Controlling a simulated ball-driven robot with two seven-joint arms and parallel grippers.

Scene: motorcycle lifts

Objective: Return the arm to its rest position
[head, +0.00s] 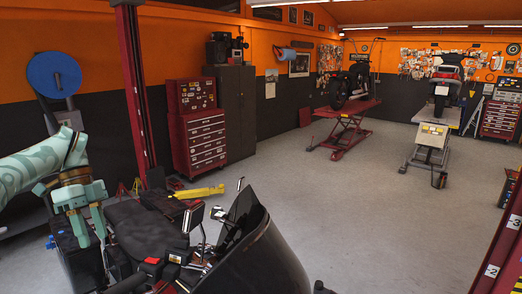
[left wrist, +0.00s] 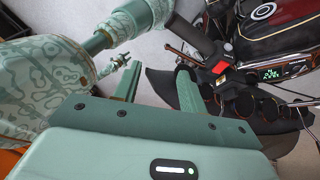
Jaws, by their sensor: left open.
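My left arm comes in from the left in the head view, bent at the wrist. My left gripper (head: 91,233) points down beside a black motorcycle (head: 268,262) with a dark windscreen. In the left wrist view its two green fingers (left wrist: 156,82) are apart with nothing between them. A handlebar grip with a red switch (left wrist: 220,68) lies just beyond the right finger; I cannot tell whether they touch. My right gripper is in neither view.
A red post (head: 138,90) stands behind the arm, near a blue reel (head: 54,74). A red tool chest (head: 204,140) and grey cabinet (head: 233,105) line the wall. Motorcycle lifts (head: 345,128) stand farther back. The grey floor (head: 380,215) at centre right is clear.

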